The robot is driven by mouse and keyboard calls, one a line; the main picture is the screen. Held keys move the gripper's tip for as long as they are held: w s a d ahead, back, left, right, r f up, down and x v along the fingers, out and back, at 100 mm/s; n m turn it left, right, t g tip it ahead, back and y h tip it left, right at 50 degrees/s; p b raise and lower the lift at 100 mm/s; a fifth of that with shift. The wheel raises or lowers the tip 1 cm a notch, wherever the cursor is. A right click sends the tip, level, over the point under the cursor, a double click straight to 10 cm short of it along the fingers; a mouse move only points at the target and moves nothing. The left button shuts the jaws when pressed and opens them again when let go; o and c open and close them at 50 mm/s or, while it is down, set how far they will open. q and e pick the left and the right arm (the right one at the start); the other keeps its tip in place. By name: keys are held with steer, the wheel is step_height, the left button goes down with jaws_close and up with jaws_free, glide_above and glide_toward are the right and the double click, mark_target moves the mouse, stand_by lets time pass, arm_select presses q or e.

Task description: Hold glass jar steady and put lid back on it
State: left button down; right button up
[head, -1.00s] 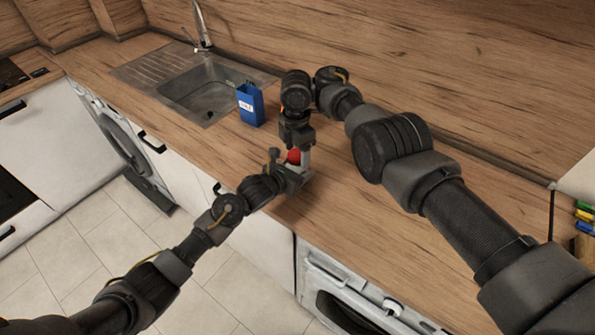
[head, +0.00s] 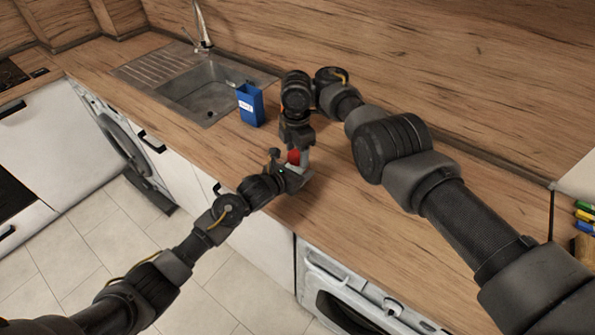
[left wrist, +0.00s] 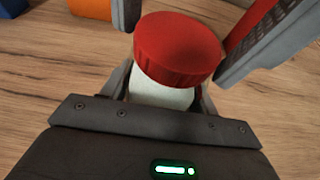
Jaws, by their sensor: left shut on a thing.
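The jar (left wrist: 160,94) is pale and upright in the left wrist view, with the red lid (left wrist: 178,48) on its top. The lid looks slightly tilted there, and I cannot tell whether it is fully seated. My left gripper (head: 291,174) is shut on the jar near the counter's front edge. My right gripper (head: 294,150) comes down from above, its fingers spread on either side of the lid. They look apart from it in the left wrist view. In the head view only a bit of the red lid (head: 293,157) shows between the grippers.
A blue box (head: 251,106) with a white label stands behind the grippers, beside the sink (head: 200,92). Coloured items (head: 584,216) lie at the far right edge. An orange thing (left wrist: 90,8) shows in the left wrist view. The counter (head: 400,245) to the right is clear.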

steer(key=shift+o, duration=1.3)
steer(key=shift+r, duration=0.15)
step_height(320, 180, up, 12)
arm_select(q)
steer(key=shift+c, duration=1.6)
jaws_free()
